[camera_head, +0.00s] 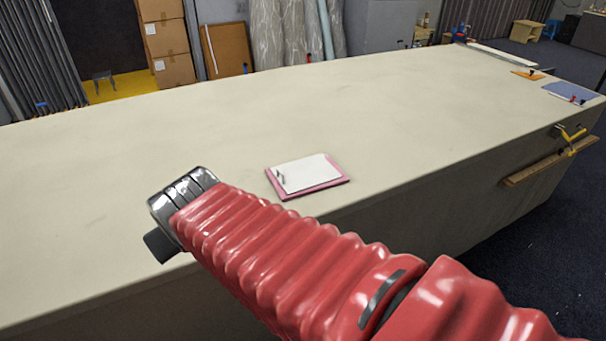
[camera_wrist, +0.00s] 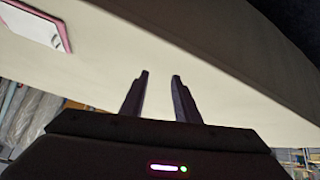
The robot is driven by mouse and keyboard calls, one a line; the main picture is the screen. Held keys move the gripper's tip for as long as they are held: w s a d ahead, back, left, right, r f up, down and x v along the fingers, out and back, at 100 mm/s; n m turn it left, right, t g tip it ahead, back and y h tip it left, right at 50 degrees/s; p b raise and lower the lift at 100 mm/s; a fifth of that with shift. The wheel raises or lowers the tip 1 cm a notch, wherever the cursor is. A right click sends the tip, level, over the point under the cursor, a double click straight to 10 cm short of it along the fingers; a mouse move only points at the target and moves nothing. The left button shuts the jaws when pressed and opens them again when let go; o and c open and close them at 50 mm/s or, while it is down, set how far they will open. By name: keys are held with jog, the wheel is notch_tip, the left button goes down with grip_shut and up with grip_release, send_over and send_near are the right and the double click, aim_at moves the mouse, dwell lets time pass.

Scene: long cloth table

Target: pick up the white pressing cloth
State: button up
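The white pressing cloth (camera_head: 308,171) appears as a flat white rectangle lying on a slightly larger pink piece (camera_head: 318,187) near the table's front edge. A small greyish item (camera_head: 280,177) sits at the cloth's left end; I cannot tell what it is. In the wrist view the cloth (camera_wrist: 36,22) shows at the upper left with a pink border (camera_wrist: 68,42), partly cut off. My gripper (camera_wrist: 160,75) is open, with two dark fingers apart and nothing between them. It is away from the cloth. In the head view my red-sleeved arm ends left of the cloth, and the fingers cannot be made out.
The long cloth-covered table (camera_head: 200,125) is bare around the cloth. At its far right end lie an orange piece (camera_head: 527,75) and a blue piece (camera_head: 570,92). A yellow-handled tool (camera_head: 572,138) and a wooden rail (camera_head: 550,163) are on the table's right side.

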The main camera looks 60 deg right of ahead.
jog(key=w+d+f+m+h, duration=0.1)
jog(key=w+d+h, duration=0.15)
jog(key=d, duration=0.75)
jog(key=m+t+h, duration=0.2)
jog(key=m+t, duration=0.1)
jog(key=t, duration=0.2)
send_near(280, 172)
jog(key=v, duration=0.3)
jog(key=shift+w+r, duration=0.1)
jog(key=shift+w, duration=0.1)
jog(key=shift+s+d, duration=0.1)
jog(key=shift+s, duration=0.15)
jog(key=shift+x, duration=4.35)
